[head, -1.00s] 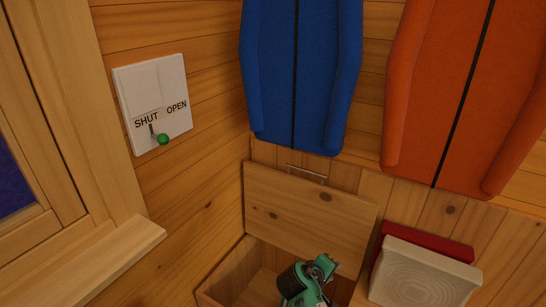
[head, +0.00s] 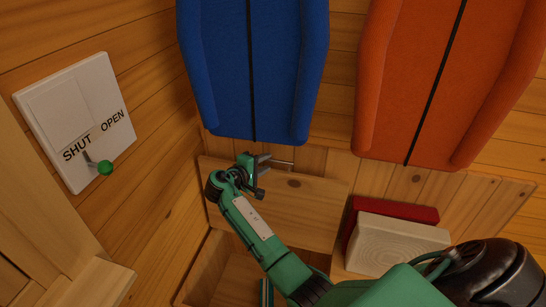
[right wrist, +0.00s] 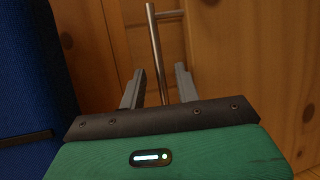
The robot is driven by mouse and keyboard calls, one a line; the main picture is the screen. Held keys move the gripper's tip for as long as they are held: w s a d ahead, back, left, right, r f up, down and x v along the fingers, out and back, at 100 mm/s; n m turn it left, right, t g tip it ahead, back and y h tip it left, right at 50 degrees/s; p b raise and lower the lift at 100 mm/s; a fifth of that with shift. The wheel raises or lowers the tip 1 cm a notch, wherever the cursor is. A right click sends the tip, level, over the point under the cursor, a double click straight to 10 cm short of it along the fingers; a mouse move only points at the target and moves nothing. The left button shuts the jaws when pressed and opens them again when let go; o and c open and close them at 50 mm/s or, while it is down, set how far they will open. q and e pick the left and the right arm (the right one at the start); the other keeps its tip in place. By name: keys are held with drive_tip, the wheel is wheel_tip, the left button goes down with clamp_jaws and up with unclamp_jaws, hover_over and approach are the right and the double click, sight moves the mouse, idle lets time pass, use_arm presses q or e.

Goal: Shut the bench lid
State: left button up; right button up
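The wooden bench lid (head: 315,207) stands raised against the back wall, and the bench box (head: 213,266) below it is open. A thin metal handle (head: 283,163) runs along the lid's upper edge. My right gripper (head: 262,172) is at the left part of this handle, with my arm crossing in front of the lid. In the right wrist view the handle bar (right wrist: 155,45) runs between the fingers of my open right gripper (right wrist: 158,88), with gaps on both sides. Contact cannot be told. My left gripper is not recognisable in view.
A blue padded panel (head: 253,65) and an orange one (head: 415,80) hang just above the lid. A SHUT/OPEN plate (head: 70,110) with a green-knobbed lever (head: 105,167) is on the left wall. A red cushion (head: 420,212) and a cream block (head: 395,245) are right of the lid.

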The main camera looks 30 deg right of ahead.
drive_tip(key=x, duration=0.5)
drive_tip(key=shift+d, duration=0.2)
drive_tip(key=shift+f, duration=0.1)
clamp_jaws()
